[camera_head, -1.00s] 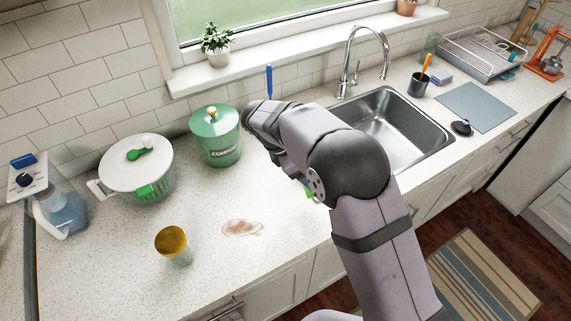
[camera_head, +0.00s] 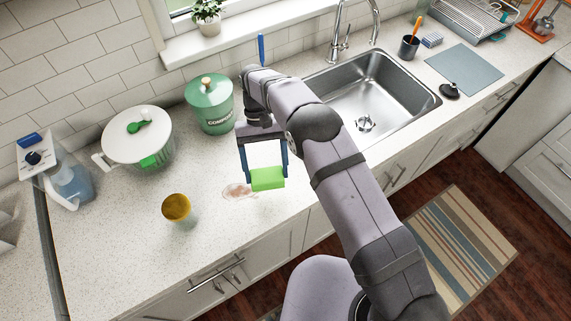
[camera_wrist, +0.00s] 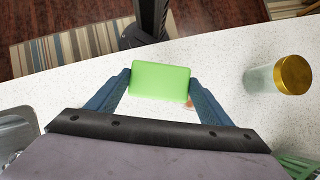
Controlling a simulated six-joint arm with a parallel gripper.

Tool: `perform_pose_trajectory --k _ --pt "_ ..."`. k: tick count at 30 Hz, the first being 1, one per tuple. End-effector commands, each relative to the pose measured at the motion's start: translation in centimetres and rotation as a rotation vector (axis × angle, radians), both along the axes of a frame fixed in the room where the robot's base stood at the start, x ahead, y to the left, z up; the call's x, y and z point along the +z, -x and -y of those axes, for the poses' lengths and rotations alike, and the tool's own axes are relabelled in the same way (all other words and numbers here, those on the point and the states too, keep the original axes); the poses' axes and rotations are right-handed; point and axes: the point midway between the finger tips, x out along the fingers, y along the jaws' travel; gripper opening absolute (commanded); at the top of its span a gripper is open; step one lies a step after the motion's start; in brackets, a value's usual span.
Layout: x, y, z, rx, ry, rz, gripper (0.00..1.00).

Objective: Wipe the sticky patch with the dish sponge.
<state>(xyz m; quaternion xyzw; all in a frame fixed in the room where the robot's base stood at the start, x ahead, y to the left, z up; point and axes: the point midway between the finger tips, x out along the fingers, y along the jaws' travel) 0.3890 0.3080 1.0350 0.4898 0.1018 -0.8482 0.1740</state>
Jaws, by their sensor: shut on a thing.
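The dish sponge (camera_head: 268,179) is a bright green block. My gripper (camera_head: 267,177) is shut on it, with one blue finger at each end. In the wrist view the sponge (camera_wrist: 160,82) sits level between the fingers. The sticky patch (camera_head: 238,191) is a reddish-brown smear on the pale speckled counter, just left of the sponge in the head view. Only a small part of the patch (camera_wrist: 190,103) shows beside the sponge in the wrist view. The sponge appears to be held above the counter; I cannot tell the exact gap.
A jar with a yellow lid (camera_head: 176,208) stands left of the patch. A green compost bin (camera_head: 210,104) and a white-lidded salad spinner (camera_head: 137,138) stand behind. The sink (camera_head: 372,98) is to the right. The counter's front edge is close to the patch.

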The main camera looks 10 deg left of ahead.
Motion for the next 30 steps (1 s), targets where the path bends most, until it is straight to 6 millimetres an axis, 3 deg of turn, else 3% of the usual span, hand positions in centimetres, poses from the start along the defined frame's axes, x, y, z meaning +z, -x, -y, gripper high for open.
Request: perform_pose_trajectory --k 6,12,19,30 --pt "0.8 -0.2 -3.3 -0.542 0.0 0.0 0.56" --pt "0.9 -0.8 -4.7 -0.942 0.004 -0.001 0.56" --pt "0.8 -1.0 -4.8 -1.145 0.004 0.001 0.56" --pt "0.4 -1.0 -4.9 -1.195 0.004 0.001 0.56"
